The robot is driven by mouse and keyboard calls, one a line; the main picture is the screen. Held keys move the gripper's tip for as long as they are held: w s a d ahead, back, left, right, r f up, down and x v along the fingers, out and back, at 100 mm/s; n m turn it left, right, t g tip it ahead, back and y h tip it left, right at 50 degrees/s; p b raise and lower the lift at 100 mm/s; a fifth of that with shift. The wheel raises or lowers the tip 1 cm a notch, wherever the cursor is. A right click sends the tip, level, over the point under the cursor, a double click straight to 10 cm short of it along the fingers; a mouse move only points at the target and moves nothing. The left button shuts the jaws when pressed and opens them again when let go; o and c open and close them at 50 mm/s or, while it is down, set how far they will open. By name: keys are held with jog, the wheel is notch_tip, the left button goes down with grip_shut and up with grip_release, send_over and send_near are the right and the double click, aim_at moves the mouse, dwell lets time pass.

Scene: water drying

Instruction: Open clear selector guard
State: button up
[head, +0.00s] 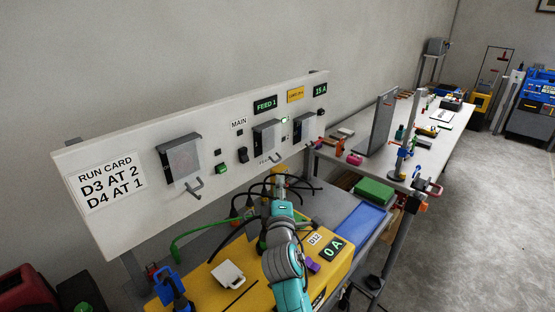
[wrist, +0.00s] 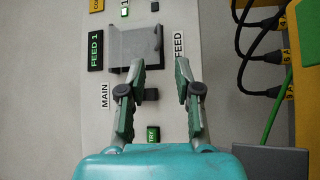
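Several grey see-through guards with hook-like handles stand on the white panel. The middle guard (head: 266,137) is below the FEED 1 sign; the left guard (head: 182,160) is beside the run card, and a right guard (head: 304,125) is farther along. In the wrist view, the guard by FEED 1 (wrist: 133,42) lies just beyond my fingertips, seemingly down over its selector. My gripper (wrist: 157,68) is open and empty, its two fingers apart in front of the panel. In the head view, my gripper (head: 278,182) is low in front of the panel, partly hidden by my arm.
A black rocker switch (wrist: 151,95) and a green button (wrist: 153,133) sit on the panel near my fingers. Black cables (wrist: 262,56) hang beside the panel. A yellow unit reading 0 A (head: 333,249) stands below. A blue tray (head: 362,222) lies to the right.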

aim_at(275, 144)
jog(key=w+a+r, duration=0.1)
jog(key=w, duration=0.9)
jog(key=shift+w+r, duration=0.25)
jog(key=shift+a, duration=0.1)
grip_shut()
